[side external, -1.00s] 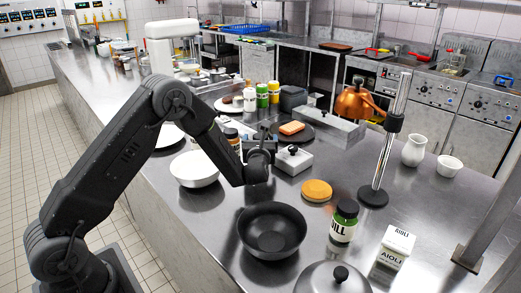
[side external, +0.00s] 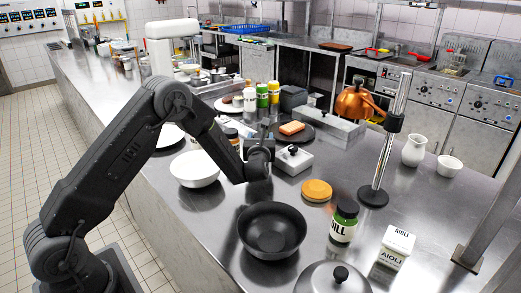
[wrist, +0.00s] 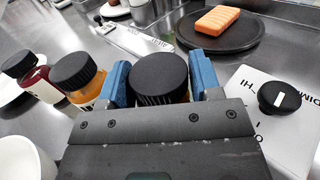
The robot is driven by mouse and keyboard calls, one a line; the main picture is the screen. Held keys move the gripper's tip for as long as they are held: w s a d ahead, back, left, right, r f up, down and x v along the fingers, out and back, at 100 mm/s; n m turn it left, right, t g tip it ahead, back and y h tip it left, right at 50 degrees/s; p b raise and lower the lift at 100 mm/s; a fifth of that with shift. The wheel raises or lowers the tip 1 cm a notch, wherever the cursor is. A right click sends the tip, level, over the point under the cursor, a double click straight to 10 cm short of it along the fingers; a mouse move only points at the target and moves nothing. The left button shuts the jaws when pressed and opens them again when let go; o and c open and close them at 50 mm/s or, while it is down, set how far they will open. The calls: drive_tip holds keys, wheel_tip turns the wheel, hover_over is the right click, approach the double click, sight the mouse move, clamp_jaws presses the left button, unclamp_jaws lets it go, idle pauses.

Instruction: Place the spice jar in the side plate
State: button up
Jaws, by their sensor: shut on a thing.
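My gripper (wrist: 158,88) has its two blue fingers on either side of a jar with a ribbed black lid (wrist: 160,72), taken as the spice jar. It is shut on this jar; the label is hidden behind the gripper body. In the side view my wrist hides most of the gripper and the held jar. A dark round plate (side external: 315,141) with an orange block on it lies beyond the gripper; it also shows in the wrist view (wrist: 241,42). I cannot tell which is the side plate.
Two dark-lidded jars (wrist: 78,78) stand left of the gripper. A white bowl (side external: 195,172) is close by. A white box with a black knob (side external: 293,160) stands right of the gripper. A black pan (side external: 272,230), dill jar (side external: 344,222) and aioli carton (side external: 396,248) are nearer the camera.

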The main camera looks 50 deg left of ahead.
drive_tip(key=shift+r, duration=0.25)
drive_tip(key=shift+c, duration=0.9)
wheel_tip(320, 180, up, 10)
drive_tip(key=shift+r, duration=0.15)
drive_tip(key=shift+c, duration=0.9)
drive_tip(key=r, duration=0.7)
drive_tip(key=shift+s+a, duration=0.1)
drive_tip(key=shift+a, duration=0.15)
clamp_jaws()
drive_tip(key=s+a+n+g+y, duration=0.3)
drive_tip(key=s+a+n+g, duration=0.25)
drive_tip(key=s+a, duration=1.15)
drive_tip(key=s+a+n+g+y, duration=0.2)
drive_tip(key=s+a+n+g, duration=0.35)
drive_tip(key=s+a, duration=1.15)
drive_tip(key=shift+w+a+f+m+g, duration=0.3)
drive_tip(key=shift+w+a+f+m, duration=0.1)
drive_tip(key=shift+w+f, duration=2.25)
drive_tip(key=shift+w+a+f+m+g, duration=0.3)
drive_tip(key=shift+w+a+f, duration=0.15)
drive_tip(key=shift+w+f, duration=2.15)
drive_tip(key=shift+w+a+f+m+g, duration=0.3)
drive_tip(key=shift+w+a+f, duration=0.1)
drive_tip(key=shift+w+f, duration=2.25)
